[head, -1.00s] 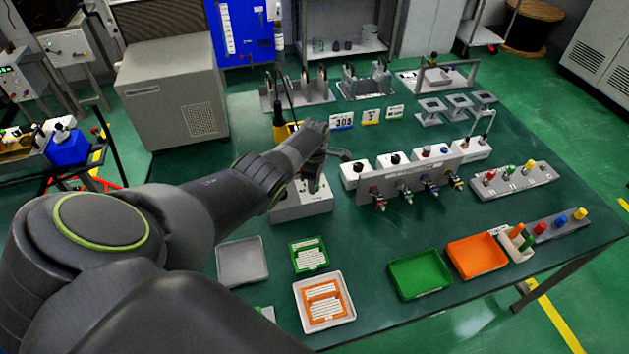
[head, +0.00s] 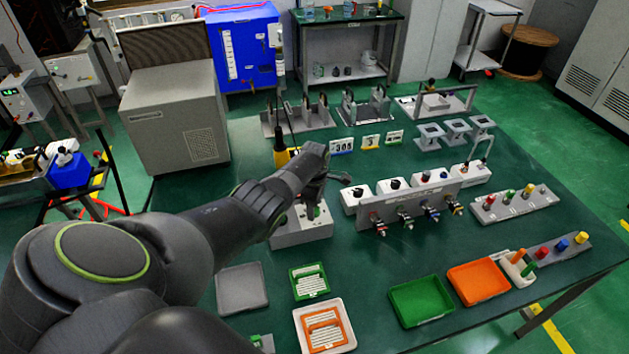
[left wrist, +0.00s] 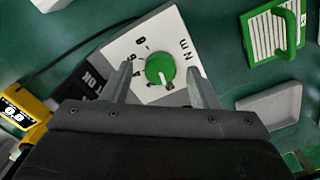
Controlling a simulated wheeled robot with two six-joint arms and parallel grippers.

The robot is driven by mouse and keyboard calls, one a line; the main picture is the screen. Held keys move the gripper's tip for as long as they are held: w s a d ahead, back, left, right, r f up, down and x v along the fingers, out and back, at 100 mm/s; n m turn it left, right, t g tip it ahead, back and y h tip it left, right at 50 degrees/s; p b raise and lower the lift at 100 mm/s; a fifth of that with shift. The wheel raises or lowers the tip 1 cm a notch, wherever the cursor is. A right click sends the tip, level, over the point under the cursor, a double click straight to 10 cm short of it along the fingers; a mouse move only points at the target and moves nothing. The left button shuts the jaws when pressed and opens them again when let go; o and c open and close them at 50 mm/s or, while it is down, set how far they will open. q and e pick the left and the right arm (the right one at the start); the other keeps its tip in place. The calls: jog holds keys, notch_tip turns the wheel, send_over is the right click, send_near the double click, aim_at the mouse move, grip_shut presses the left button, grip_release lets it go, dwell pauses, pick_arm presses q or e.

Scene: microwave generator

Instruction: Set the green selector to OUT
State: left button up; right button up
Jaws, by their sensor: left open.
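A round green selector knob (left wrist: 160,68) with a pale pointer line sits on a white plate (left wrist: 132,43) with dark digits and "Nm" printed around it, in the left wrist view. I cannot read the word OUT there. In the head view, the knob (head: 313,212) shows small on top of a grey box (head: 300,234), partly behind my arm. My left gripper (left wrist: 159,72) is open, with one finger on each side of the knob. A gap shows on both sides. In the head view, my left gripper (head: 316,197) hangs just over the box. My right gripper is not in view.
A row of white units with valves (head: 410,205) stands right of the box. A yellow meter (head: 283,158) stands behind it.

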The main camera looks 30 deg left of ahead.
pick_arm(q)
notch_tip(320, 180, up, 17)
jog(key=shift+f, duration=0.2)
dwell(0.3)
dwell(0.4)
